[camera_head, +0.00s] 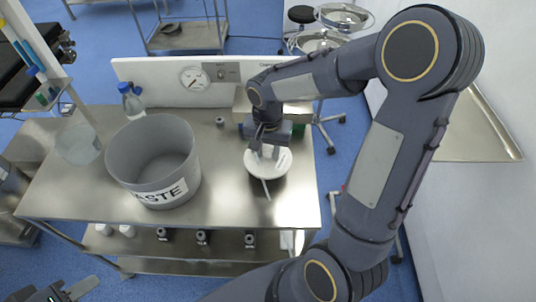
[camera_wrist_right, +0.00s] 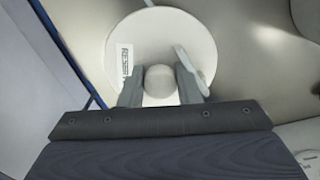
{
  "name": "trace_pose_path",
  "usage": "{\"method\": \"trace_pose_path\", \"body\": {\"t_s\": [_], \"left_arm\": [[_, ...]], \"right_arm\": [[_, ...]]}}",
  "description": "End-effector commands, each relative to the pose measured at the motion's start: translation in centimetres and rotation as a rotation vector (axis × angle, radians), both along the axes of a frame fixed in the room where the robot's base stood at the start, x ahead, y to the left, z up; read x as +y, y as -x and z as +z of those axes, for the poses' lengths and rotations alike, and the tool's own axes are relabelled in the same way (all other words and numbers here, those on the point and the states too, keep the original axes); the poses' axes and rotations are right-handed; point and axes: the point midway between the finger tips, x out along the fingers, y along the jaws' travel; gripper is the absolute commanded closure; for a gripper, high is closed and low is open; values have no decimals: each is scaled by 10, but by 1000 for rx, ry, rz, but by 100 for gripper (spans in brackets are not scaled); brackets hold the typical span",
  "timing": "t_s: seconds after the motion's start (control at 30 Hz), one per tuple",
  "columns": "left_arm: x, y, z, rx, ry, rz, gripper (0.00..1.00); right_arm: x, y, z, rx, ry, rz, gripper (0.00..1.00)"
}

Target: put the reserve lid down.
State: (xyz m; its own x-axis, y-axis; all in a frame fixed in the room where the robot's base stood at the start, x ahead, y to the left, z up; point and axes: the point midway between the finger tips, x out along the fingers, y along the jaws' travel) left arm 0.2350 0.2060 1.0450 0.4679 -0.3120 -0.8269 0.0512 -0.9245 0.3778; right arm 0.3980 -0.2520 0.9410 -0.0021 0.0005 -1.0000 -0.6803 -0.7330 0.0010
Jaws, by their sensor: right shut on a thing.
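The reserve lid (camera_head: 254,168) is a white disc with a round knob, seen over the right end of the steel table. In the right wrist view the lid (camera_wrist_right: 160,35) carries a printed label, partly readable as "RESER". My right gripper (camera_head: 267,150) points down over it. Its fingers (camera_wrist_right: 160,88) are shut on the lid's knob, one finger on each side. I cannot tell whether the lid touches anything beneath it. My left gripper (camera_head: 62,292) is low at the bottom left, away from the lid, empty with fingers apart, partly cut off.
A grey waste bin (camera_head: 150,160) stands on the steel table (camera_head: 225,215), left of the lid. A clear bowl (camera_head: 78,145) and a blue-capped bottle (camera_head: 132,101) stand further left. A white panel with a gauge (camera_head: 194,79) lines the back. Bare steel lies between bin and lid.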

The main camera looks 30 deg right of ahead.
Motion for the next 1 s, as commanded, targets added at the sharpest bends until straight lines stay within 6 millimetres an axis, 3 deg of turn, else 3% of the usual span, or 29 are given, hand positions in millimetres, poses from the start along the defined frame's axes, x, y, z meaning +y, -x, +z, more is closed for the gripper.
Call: {"method": "trace_pose_path", "body": {"t_s": [0.17,0.4,0.8,0.83,1.0], "left_arm": [[0,0,2,0,0,0,64],[0,0,2,0,0,0,64],[0,0,-3,0,0,0,64],[0,0,-3,0,0,0,64],[0,0,-2,0,0,0,64]], "right_arm": [[-7,-7,-11,1,1,0,95],[-7,-8,-42,1,1,2,95],[-7,-9,-48,-3,0,1,95],[-7,-8,-47,-1,0,1,69],[-7,-8,-46,-1,0,1,48]]}}
